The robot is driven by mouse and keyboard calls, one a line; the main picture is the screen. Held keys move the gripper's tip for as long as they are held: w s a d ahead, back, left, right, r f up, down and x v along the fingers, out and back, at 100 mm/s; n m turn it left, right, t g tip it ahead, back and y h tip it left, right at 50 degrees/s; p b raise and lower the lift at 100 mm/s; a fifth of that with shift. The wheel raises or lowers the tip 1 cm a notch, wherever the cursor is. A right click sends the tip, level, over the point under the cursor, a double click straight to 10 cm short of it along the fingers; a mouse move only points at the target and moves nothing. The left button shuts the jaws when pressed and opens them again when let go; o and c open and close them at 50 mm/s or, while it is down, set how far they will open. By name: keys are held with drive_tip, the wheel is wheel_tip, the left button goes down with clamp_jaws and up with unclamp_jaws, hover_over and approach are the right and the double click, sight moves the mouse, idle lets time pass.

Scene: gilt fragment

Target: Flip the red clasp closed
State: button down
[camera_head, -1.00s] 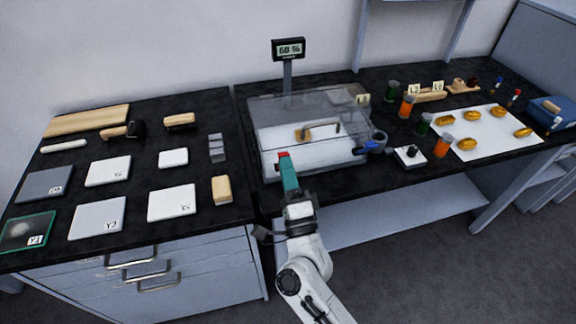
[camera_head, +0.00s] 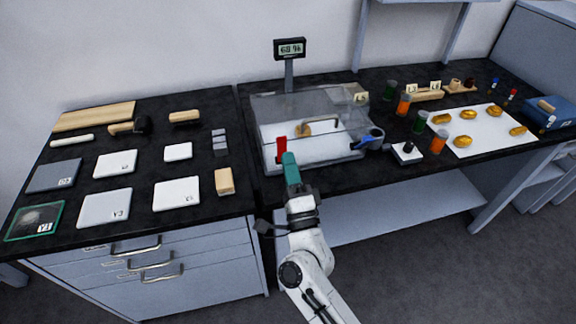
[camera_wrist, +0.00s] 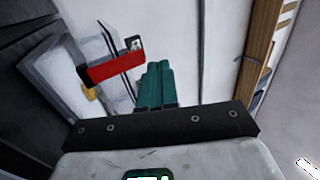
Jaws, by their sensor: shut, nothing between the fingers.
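A clear-lidded case (camera_head: 262,120) stands on the black bench with a small golden-brown piece (camera_head: 304,130) inside. The red clasp (camera_head: 281,150) is at the case's front left and sticks up as a narrow bar. In the wrist view the red clasp (camera_wrist: 115,68) reaches toward the fingers. A blue clasp (camera_head: 372,137) is at the front right, tilted upward. My gripper (camera_head: 289,158), with teal fingers, is shut and empty just in front of the red clasp. Its fingertips (camera_wrist: 159,66) are close beside the clasp's end; I cannot tell whether they touch.
A display on a post (camera_head: 289,49) stands behind the case. A white switch box (camera_head: 407,153) and several orange and green jars are to the right. White blocks and a wooden block (camera_head: 224,181) lie on the left counter. The floor in front is clear.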

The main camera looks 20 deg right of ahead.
drive_tip(key=s+a, duration=0.1)
drive_tip(key=s, duration=0.9)
drive_tip(key=shift+a+b, duration=0.35)
drive_tip(key=shift+a, duration=0.05)
